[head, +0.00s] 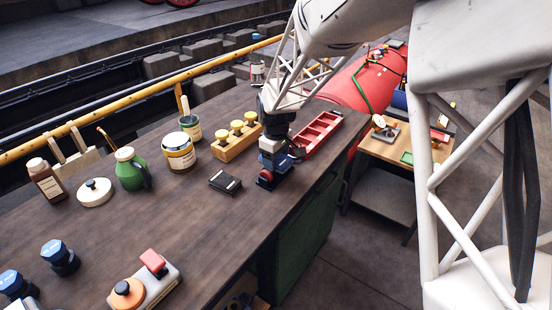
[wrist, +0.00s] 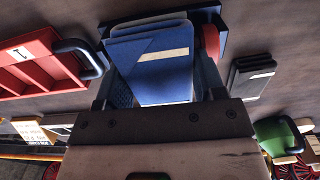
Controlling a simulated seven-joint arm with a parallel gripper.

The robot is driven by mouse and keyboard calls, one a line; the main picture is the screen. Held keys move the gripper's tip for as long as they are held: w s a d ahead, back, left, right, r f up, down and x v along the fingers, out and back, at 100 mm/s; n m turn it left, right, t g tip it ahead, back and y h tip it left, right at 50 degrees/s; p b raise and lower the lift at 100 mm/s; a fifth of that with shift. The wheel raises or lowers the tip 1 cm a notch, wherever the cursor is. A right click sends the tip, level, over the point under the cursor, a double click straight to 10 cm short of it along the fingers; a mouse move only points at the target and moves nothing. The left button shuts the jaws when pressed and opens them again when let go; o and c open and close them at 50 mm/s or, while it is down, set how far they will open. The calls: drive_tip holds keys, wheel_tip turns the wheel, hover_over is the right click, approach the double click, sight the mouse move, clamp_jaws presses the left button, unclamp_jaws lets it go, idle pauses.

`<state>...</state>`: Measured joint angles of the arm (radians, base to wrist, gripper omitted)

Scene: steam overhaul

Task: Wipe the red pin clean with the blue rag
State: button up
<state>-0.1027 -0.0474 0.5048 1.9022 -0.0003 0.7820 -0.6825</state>
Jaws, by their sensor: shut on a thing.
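My gripper (head: 272,158) is low over the far right part of the dark workbench. It is shut on a folded blue rag (wrist: 150,65) with a cream stripe, held between the two fingers in the wrist view. The rag shows as a small blue edge in the head view (head: 288,161). A red rounded part (wrist: 211,42), which looks like the red pin, stands right beside the rag. It also shows low at the gripper in the head view (head: 267,173), over a dark blue base (head: 265,183). The rag partly hides it, and I cannot tell whether they touch.
A red compartment tray (head: 318,134) lies just behind the gripper. A wooden block with yellow knobs (head: 237,140), a tin (head: 179,153) and a green can (head: 131,170) stand farther left. The bench's front middle is clear.

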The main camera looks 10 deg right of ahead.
sight(282, 154)
drive_tip(key=shift+w+d, duration=0.1)
drive_tip(key=shift+w+d+f, duration=0.1)
drive_tip(key=shift+w+d, duration=1)
drive_tip(key=shift+s+a+f, duration=0.15)
drive_tip(key=shift+s+a, duration=1.05)
drive_tip(key=shift+s, duration=0.05)
drive_tip(key=shift+w+d, duration=0.1)
drive_tip(key=shift+w+d, duration=1.15)
drive_tip(key=shift+s+a, duration=0.1)
drive_tip(key=shift+a, duration=0.05)
drive_tip(key=shift+s+a, duration=1.1)
